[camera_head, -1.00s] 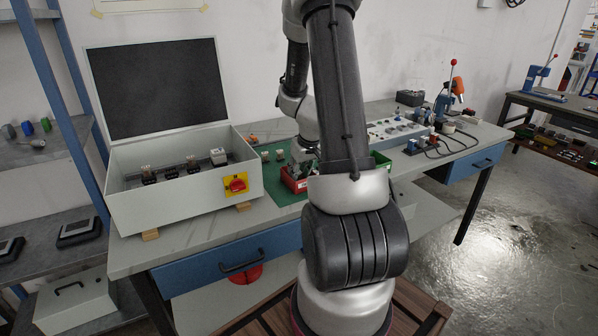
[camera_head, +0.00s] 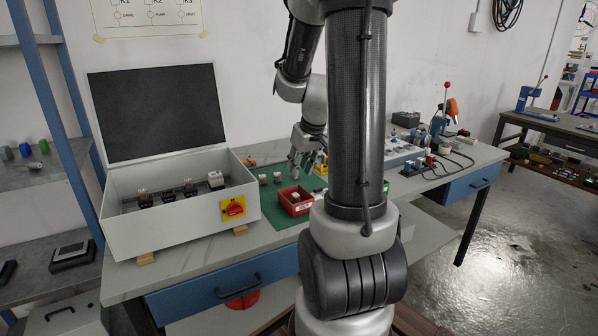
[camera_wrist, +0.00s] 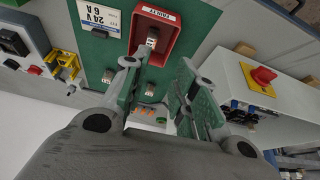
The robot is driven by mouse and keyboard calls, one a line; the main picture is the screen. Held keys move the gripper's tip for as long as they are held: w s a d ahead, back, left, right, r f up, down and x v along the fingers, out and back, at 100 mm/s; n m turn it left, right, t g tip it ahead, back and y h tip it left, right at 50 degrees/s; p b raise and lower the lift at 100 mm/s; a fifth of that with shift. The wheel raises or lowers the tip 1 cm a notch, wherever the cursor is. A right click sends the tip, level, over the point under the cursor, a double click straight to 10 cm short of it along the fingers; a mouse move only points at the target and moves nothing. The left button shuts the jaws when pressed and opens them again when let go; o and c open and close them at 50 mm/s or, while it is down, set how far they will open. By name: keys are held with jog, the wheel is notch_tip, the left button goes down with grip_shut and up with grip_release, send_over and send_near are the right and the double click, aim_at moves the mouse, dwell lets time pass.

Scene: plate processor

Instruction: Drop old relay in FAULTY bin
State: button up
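The red FAULTY bin (camera_head: 299,210) stands on the green mat in the head view, and its label shows in the wrist view (camera_wrist: 181,22). A small pale relay (camera_head: 295,196) lies inside it; it also shows in the wrist view (camera_wrist: 152,40). My gripper (camera_head: 305,172) is above the mat just behind and above the bin. In the wrist view my gripper (camera_wrist: 158,72) has its two fingers spread, with nothing held between them. The bin is in front of the fingertips there.
The open grey cabinet (camera_head: 150,225) with a red-yellow switch (camera_head: 232,208) is to the left. A bench device with cables (camera_head: 425,163) is to the right.

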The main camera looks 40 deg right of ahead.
jog(key=s+a+r+n, duration=0.1)
jog(key=s+a+r, duration=0.5)
jog(key=a+r, duration=0.3)
jog(key=s+a+r, duration=0.2)
jog(key=s+a, duration=0.4)
jog(key=s, duration=0.5)
jog(key=shift+a+r+n+y, duration=0.3)
jog(key=shift+a+r+n, duration=0.05)
jog(key=shift+a+n, duration=0.05)
